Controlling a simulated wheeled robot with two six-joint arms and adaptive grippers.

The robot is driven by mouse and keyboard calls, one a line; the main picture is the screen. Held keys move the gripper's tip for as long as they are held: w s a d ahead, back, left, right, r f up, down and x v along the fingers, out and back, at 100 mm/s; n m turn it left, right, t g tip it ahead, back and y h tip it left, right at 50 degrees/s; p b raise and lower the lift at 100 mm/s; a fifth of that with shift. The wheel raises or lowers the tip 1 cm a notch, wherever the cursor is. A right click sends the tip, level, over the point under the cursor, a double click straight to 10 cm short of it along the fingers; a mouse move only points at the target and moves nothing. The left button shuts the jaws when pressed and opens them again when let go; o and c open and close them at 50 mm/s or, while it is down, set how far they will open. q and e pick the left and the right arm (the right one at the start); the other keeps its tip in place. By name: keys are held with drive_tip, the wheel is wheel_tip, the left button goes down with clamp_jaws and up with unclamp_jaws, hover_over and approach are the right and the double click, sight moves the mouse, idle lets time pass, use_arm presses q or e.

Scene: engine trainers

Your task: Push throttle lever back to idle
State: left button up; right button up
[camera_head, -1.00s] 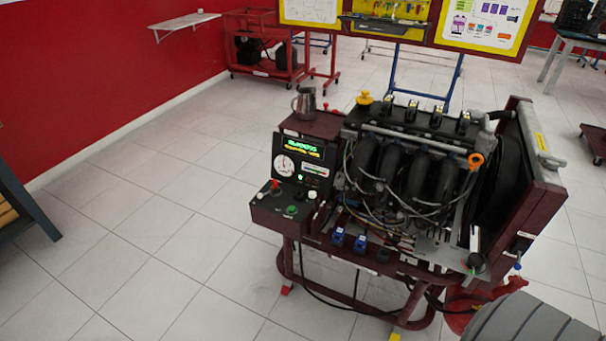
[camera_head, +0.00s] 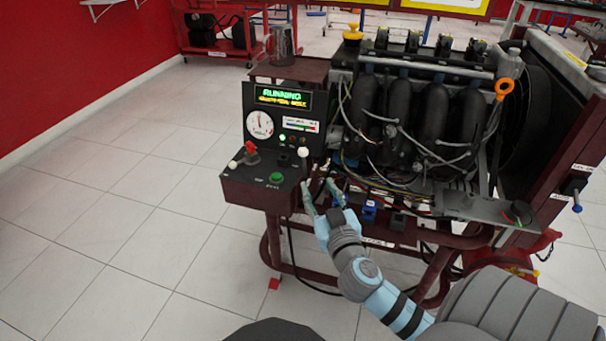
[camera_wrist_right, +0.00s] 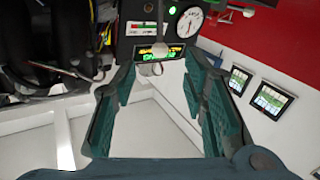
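The throttle lever (camera_head: 303,153) appears to be the upright lever with a white ball knob at the right side of the control box (camera_head: 255,192). My right gripper (camera_head: 321,190) is open and empty, just below and right of that lever, beside the box's right edge and apart from the knob. In the right wrist view, the open fingers of the gripper (camera_wrist_right: 158,64) frame the lit display (camera_wrist_right: 160,52), seen upside down. My left gripper is not in view.
The display (camera_head: 283,97) reads RUNNING, above a round gauge (camera_head: 260,124). A red knob (camera_head: 250,149) and green button (camera_head: 277,177) share the box. The engine (camera_head: 415,125) with loose wires stands right of my gripper. A metal jug (camera_head: 284,48) stands behind. Floor at left is clear.

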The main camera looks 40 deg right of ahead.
sight(304, 157)
drive_tip(key=b+x, duration=0.1)
drive_tip(key=x, duration=1.2)
drive_tip(key=shift+w+r, duration=0.15)
drive_tip(key=shift+w, duration=0.25)
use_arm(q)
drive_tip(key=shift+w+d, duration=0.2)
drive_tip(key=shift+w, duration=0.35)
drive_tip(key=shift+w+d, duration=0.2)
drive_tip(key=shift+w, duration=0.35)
use_arm(e)
drive_tip(key=shift+c, duration=0.2)
clamp_jaws()
